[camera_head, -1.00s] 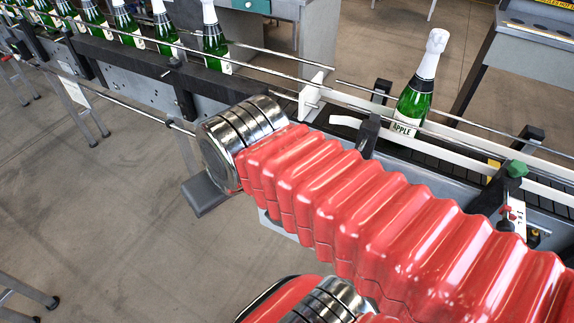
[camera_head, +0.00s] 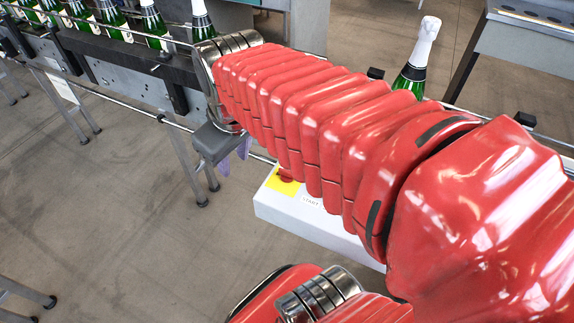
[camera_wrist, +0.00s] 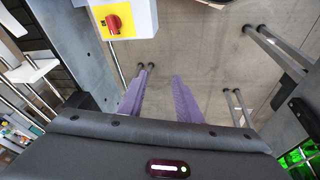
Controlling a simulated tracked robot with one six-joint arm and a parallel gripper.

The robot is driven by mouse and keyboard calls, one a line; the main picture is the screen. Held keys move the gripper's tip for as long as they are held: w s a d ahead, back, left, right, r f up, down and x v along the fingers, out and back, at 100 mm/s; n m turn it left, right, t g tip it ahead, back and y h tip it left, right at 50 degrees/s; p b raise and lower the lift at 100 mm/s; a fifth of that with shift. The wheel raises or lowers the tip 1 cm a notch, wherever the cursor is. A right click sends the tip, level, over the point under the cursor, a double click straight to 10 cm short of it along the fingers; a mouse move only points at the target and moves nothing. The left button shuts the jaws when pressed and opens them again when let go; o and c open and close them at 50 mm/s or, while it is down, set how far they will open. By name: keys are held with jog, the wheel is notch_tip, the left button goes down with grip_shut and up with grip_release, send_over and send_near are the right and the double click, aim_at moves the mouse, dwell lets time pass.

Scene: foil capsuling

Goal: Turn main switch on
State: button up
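The main switch is a red rotary knob on a yellow plate, at the top of the wrist view (camera_wrist: 115,22). It also shows in the head view (camera_head: 285,178), partly hidden by my arm. It is mounted on a white box (camera_head: 310,222). My gripper's two purple fingers (camera_wrist: 159,80) are parted and empty. In the wrist view they lie below and to the right of the knob, apart from it. In the head view the fingers (camera_head: 234,156) show beneath my wrist, left of the yellow plate.
The conveyor (camera_head: 130,70) runs behind my arm and carries several green bottles (camera_head: 112,20). Another green bottle with a white cap (camera_head: 417,60) stands behind my arm. A grey machine table (camera_head: 525,50) is at the back right. Open floor (camera_head: 110,230) lies at the left.

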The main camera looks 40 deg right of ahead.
jog(key=w+d+f+n+g, duration=0.1)
jog(key=w+d+f+g, duration=0.1)
jog(key=d, duration=0.7)
jog(key=n+g, duration=0.2)
send_over(287, 173)
jog(key=shift+w+d+f+y, duration=0.15)
jog(key=shift+d+f+y, duration=0.05)
jog(key=shift+f, duration=0.2)
jog(key=shift+w+d+f+y, duration=0.1)
jog(key=shift+d+f+y, duration=0.1)
jog(key=shift+f, duration=0.2)
jog(key=shift+f, duration=0.1)
notch_tip(287, 173, down, 14)
jog(key=shift+r, duration=0.2)
grip_shut()
